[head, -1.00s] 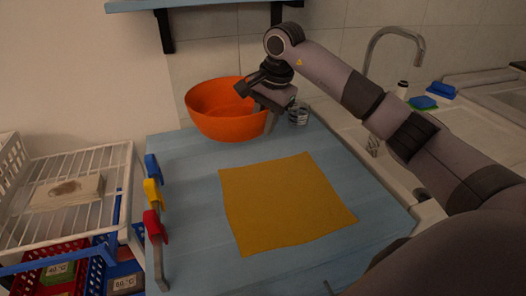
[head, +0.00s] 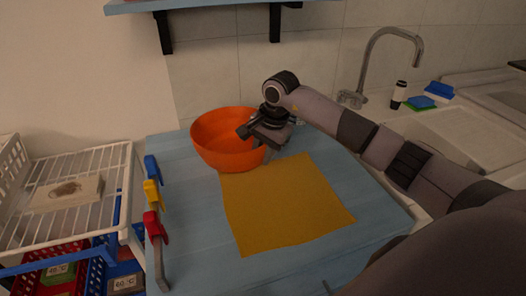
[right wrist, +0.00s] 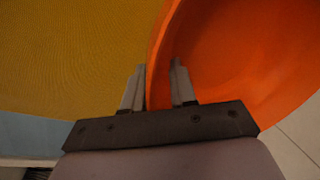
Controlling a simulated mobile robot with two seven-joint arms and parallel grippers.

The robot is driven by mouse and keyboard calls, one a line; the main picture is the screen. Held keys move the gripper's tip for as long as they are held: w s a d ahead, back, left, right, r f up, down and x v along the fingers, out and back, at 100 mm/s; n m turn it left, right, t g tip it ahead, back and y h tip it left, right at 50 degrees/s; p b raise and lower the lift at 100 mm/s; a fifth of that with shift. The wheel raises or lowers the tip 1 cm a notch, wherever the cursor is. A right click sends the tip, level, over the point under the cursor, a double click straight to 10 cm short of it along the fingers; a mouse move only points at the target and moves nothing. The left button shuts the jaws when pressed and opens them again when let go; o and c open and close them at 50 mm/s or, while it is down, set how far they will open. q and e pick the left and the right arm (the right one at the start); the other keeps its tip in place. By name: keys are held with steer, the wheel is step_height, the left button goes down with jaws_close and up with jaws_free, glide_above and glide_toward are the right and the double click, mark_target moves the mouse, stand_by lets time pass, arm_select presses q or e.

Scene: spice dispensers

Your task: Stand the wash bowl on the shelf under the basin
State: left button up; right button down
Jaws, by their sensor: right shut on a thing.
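The wash bowl is a round orange bowl (head: 222,152) at the back of the blue worktop, upright, beside the yellow cloth. My right gripper (head: 266,154) is shut on the bowl's right rim. In the right wrist view one finger of the gripper (right wrist: 158,88) is inside the orange bowl (right wrist: 240,55) and the other is outside its wall. Whether the bowl touches the worktop is hard to tell. The basin (head: 440,140) is at the right, below a tap. The shelf under the basin does not show. My left gripper is not in view.
A yellow cloth (head: 285,205) lies flat on the blue worktop (head: 190,220). Blue, yellow and red clips (head: 153,195) line its left edge. A white wire rack (head: 90,165) stands left. A wall shelf (head: 215,4) hangs above. A bottle (head: 399,94) and sponges (head: 425,101) are behind the basin.

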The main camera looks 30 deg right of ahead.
steer(key=shift+f+b, duration=0.35)
steer(key=shift+f, duration=0.1)
steer(key=c, duration=0.9)
jaws_free()
steer(key=shift+f, duration=0.15)
